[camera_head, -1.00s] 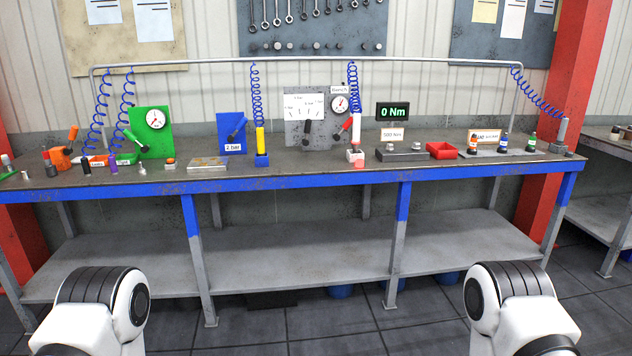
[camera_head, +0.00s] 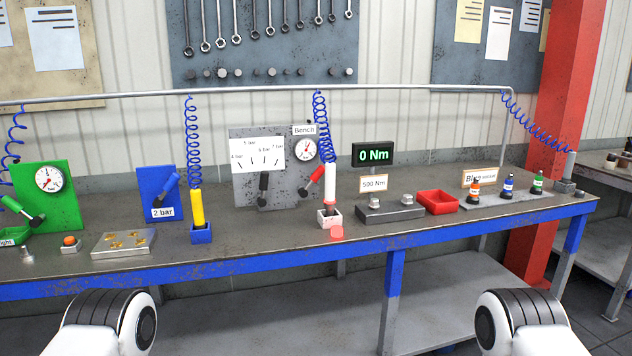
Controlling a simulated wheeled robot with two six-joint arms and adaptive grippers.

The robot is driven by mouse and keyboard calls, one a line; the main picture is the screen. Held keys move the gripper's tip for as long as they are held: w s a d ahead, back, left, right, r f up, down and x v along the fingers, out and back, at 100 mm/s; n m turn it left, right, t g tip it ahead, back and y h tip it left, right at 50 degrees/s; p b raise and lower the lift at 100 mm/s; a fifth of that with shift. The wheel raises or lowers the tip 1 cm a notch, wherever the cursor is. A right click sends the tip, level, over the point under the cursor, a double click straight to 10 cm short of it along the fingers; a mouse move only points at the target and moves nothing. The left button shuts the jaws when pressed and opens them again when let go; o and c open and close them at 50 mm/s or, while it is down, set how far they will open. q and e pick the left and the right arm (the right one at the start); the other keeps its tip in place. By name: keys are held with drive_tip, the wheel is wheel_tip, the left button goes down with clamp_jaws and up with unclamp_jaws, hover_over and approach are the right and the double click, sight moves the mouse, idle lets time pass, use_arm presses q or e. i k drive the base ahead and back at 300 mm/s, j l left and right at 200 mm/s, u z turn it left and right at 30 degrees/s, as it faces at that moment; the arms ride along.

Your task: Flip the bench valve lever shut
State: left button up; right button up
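The bench valve panel is a grey plate (camera_head: 279,196) at the back of the bench. It carries a "Bench" label (camera_head: 304,130) and a round gauge (camera_head: 304,149). A red-handled lever (camera_head: 315,176) at its lower right slants up to the right, its black pivot end low; the upper end is close to a white tool in front. A black lever (camera_head: 263,187) stands upright below a white bar scale (camera_head: 257,153). Both of my grippers are out of view; only rounded white and black arm links show at the bottom left and right.
A white and red tool (camera_head: 330,182) stands in a white holder beside the red lever. A yellow tool (camera_head: 197,207) stands in a blue holder to the left. Blue (camera_head: 153,183) and green (camera_head: 58,177) valve panels are farther left. A red tray (camera_head: 438,202) lies right.

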sight(303, 192)
drive_tip(key=i+j+z, duration=0.15)
drive_tip(key=z, duration=0.75)
drive_tip(key=i+j+z, duration=0.15)
drive_tip(key=j+z, duration=0.25)
drive_tip(key=j, duration=0.65)
drive_tip(key=j+z, duration=0.45)
drive_tip(key=j, duration=0.65)
